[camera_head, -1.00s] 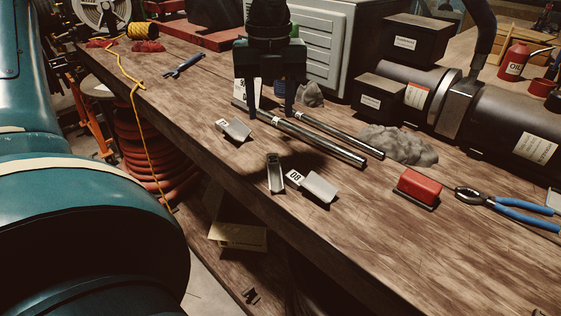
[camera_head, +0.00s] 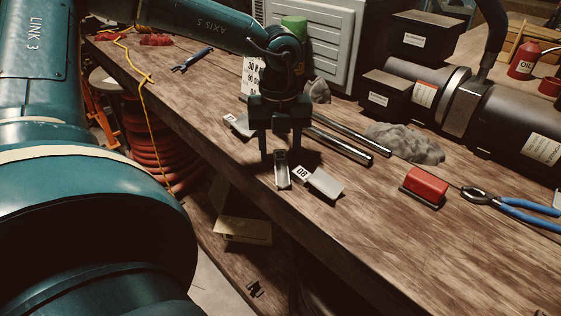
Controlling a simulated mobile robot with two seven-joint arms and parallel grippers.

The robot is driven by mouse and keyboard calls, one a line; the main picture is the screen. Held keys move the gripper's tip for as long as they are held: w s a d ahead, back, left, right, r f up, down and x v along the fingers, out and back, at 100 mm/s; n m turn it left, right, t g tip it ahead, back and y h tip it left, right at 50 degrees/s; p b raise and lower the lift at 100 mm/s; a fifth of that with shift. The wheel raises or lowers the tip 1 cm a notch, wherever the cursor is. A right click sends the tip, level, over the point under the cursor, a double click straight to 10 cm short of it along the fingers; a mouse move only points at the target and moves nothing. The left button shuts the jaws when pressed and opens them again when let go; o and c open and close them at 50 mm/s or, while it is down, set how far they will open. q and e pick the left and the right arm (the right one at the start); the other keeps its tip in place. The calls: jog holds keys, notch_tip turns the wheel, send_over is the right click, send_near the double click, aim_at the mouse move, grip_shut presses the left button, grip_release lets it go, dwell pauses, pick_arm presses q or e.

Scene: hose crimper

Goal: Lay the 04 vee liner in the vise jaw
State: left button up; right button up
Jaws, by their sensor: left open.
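Three small grey metal vee liners lie on the wooden bench. The middle liner (camera_head: 282,176) is narrow and points toward the bench's front edge; its tag is too small to read. The right liner (camera_head: 325,184) has a white tag that looks like 00 or 08. I cannot make out a vise jaw. My right gripper is not in view.
Two metal rods (camera_head: 345,147) lie just behind the liners. A grey rag (camera_head: 405,143), a red block (camera_head: 424,186) and blue-handled pliers (camera_head: 515,208) lie to the right. A dark cylindrical machine (camera_head: 490,118) stands behind. The front right bench is clear.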

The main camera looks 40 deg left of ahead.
pick_arm(q)
jog(key=shift+c, duration=0.5)
grip_shut()
